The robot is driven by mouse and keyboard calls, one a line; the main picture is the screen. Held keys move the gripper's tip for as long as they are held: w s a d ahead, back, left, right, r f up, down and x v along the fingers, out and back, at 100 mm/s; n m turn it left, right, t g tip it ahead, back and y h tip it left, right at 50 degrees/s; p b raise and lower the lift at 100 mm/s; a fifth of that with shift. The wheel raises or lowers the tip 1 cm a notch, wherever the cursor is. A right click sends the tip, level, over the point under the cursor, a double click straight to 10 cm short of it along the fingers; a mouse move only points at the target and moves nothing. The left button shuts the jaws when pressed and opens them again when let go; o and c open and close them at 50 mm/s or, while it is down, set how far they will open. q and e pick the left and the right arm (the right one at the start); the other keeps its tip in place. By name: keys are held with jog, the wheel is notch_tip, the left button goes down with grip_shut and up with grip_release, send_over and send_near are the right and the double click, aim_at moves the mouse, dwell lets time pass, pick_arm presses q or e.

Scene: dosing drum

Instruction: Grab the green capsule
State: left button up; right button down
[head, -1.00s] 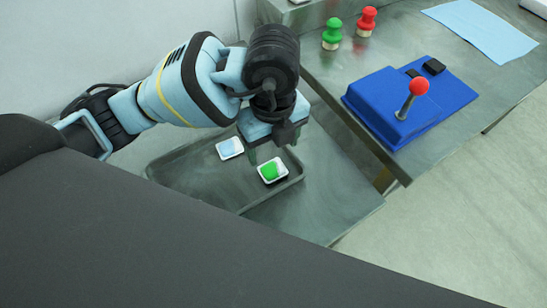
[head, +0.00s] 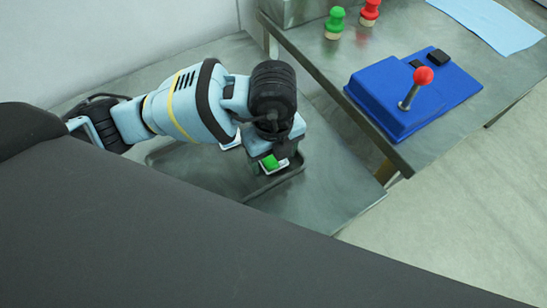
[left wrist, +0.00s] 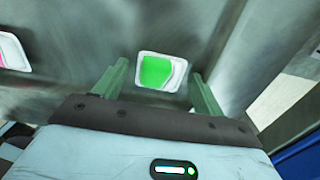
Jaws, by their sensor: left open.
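The green capsule (left wrist: 158,72) is a small white-rimmed square pod with a green face. In the left wrist view it lies just ahead of my left gripper (left wrist: 158,82), between the lines of its two green fingers. The fingers are open and apart from each other, with nothing held. In the head view the green capsule (head: 270,163) shows directly under my left gripper (head: 270,160), partly covered by it. Whether the fingers touch it I cannot tell. My right gripper is not in view.
A shallow dark tray (head: 166,163) on the low metal table holds the capsules. To the right, a higher metal table carries a blue box with a red-knobbed lever (head: 423,75) and green and red pegs.

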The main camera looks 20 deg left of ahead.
pick_arm(q)
jog(key=c, duration=1)
jog(key=shift+c, duration=0.2)
jog(key=shift+r, duration=0.1)
